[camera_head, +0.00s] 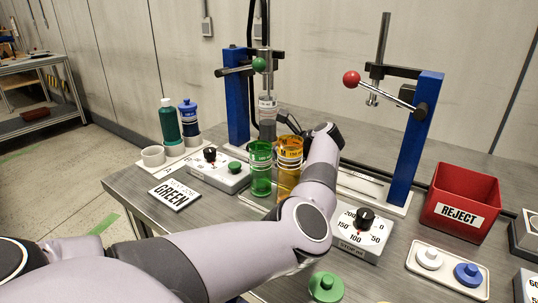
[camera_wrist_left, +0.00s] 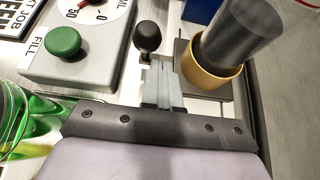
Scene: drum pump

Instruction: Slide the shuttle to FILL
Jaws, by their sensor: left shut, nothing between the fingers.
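In the left wrist view my left gripper (camera_wrist_left: 161,72) is shut and empty, its fingertips close to a black ball knob (camera_wrist_left: 148,37). I cannot tell whether they touch it. The knob stands beside a grey block (camera_wrist_left: 190,68); which part is the shuttle is unclear. A grey cylinder (camera_wrist_left: 238,35) rises from a yellow-orange ring to the right. The FILL label (camera_wrist_left: 38,45) is by a green button (camera_wrist_left: 64,41) on a control box. In the head view a green cup (camera_head: 260,172) and an orange cup (camera_head: 287,175) stand side by side; my left arm hides its fingers.
A blue post (camera_head: 237,100) stands behind the cups, and another (camera_head: 416,140) to the right with a red-ball lever (camera_head: 352,78). A GREEN card (camera_head: 174,194) lies at front left.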

